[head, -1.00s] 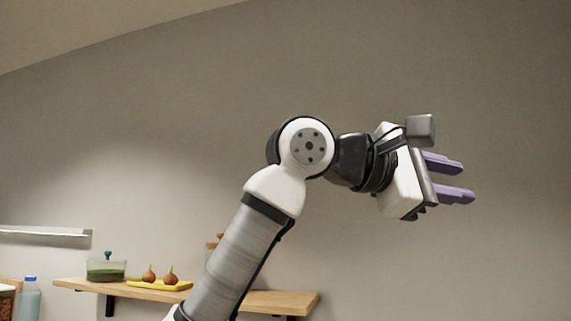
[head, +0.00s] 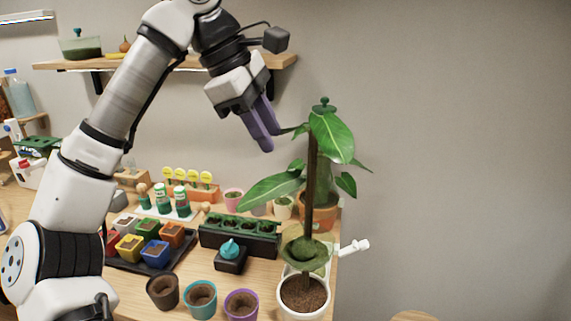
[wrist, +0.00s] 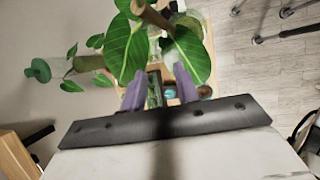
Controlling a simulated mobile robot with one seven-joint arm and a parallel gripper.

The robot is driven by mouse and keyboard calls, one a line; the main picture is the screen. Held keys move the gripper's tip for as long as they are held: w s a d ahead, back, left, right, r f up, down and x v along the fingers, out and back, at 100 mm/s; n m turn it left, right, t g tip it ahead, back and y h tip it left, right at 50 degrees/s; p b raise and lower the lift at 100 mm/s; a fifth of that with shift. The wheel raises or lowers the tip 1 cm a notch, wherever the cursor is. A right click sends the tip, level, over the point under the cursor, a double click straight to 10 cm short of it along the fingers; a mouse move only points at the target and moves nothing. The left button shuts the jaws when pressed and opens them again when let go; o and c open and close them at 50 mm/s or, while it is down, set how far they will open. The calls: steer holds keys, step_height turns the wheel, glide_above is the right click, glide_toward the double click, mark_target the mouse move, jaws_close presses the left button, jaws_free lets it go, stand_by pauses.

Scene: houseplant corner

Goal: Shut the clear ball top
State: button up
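A tall plant stem (head: 311,190) with broad green leaves rises from a white pot (head: 302,312) of soil. Low on the stem sits a green, open bowl-like ball part (head: 303,254), seemingly the clear ball's lower half. A pale, see-through piece behind it may be its top, but I cannot tell its exact position. A white handle-like piece (head: 354,247) sticks out to the right. My gripper (head: 270,140) is high above the ball, left of the upper leaves. Its purple fingers are apart and empty. In the wrist view, leaves (wrist: 190,50) lie beyond the fingers and the ball is not clear.
Large leaves (head: 332,137) stand close to the right of my fingers. A second plant in a terracotta pot (head: 320,217) is behind. The wall shelf (head: 165,62) is behind my arm.

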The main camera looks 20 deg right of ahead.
mark_target(290, 170)
steer(key=x, duration=0.7)
steer(key=shift+d+f+p, duration=0.15)
steer(key=shift+f+p, duration=0.15)
steer(key=shift+p, duration=0.1)
steer(key=shift+c, duration=0.3)
jaws_close()
